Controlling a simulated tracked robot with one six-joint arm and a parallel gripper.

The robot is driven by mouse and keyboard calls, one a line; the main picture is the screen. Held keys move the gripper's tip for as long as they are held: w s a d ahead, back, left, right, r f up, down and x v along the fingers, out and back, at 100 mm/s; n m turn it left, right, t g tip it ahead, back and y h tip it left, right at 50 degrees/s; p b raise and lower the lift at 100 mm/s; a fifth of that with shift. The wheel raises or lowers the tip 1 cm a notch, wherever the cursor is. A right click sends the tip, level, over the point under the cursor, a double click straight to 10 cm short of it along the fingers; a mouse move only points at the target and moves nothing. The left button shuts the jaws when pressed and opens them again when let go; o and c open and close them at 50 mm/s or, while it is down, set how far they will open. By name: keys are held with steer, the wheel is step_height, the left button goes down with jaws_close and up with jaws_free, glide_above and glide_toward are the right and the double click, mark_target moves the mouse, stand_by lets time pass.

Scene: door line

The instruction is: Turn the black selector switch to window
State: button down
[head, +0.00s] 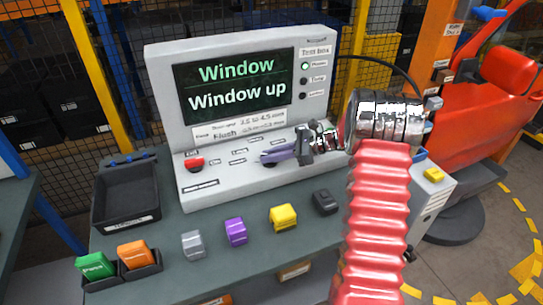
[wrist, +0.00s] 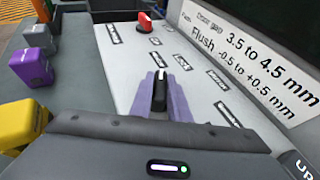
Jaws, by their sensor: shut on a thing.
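The black selector switch (wrist: 160,92) is on the sloped white panel of the test box (wrist: 125,85). Its white pointer line faces the top of the wrist view, and the small labels around it are too blurred to read. My gripper (wrist: 160,80) has its purple fingers on both sides of the switch, shut on it. In the head view my gripper (head: 270,156) reaches the panel from the right and mostly hides the switch. The screen (head: 238,85) reads "Window" and, below, "Window up".
A red switch (head: 194,163) sits left on the panel. Grey (head: 193,245), purple (head: 236,232), yellow (head: 283,217) and dark (head: 325,202) blocks line the bench's front. A black tray (head: 127,195) stands left, with green (head: 95,265) and orange (head: 138,254) blocks nearby. A red car door (head: 490,100) stands right.

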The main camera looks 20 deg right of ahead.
steer(key=c, duration=1.7)
jaws_free()
steer(key=shift+d, duration=0.1)
steer(key=v, duration=1.3)
steer(key=shift+s+d, duration=0.2)
steer(key=shift+d, duration=0.05)
steer(key=s+a+r+n+g+h, duration=0.25)
steer(key=s+a+r+n, duration=0.2)
steer(key=a, duration=0.45)
steer(key=s+a+r+n+g+h, duration=0.2)
steer(key=s+a+r+n+h, duration=0.15)
steer(key=s+a+n, duration=0.4)
steer(key=shift+s+a+r+n+t+h, duration=0.3)
steer(key=shift+s+a+n+t+h, duration=0.55)
steer(key=shift+s+n, duration=1.55)
steer(key=shift+s+a+r+n+t+h, duration=0.35)
steer(key=shift+s+a+n+h, duration=1.05)
steer(key=shift+s, duration=1.85)
steer(key=shift+s+a+r+n+t+h, duration=0.2)
steer(key=shift+s+a+n+t+h, duration=0.45)
steer(key=shift+s+a+n, duration=1.35)
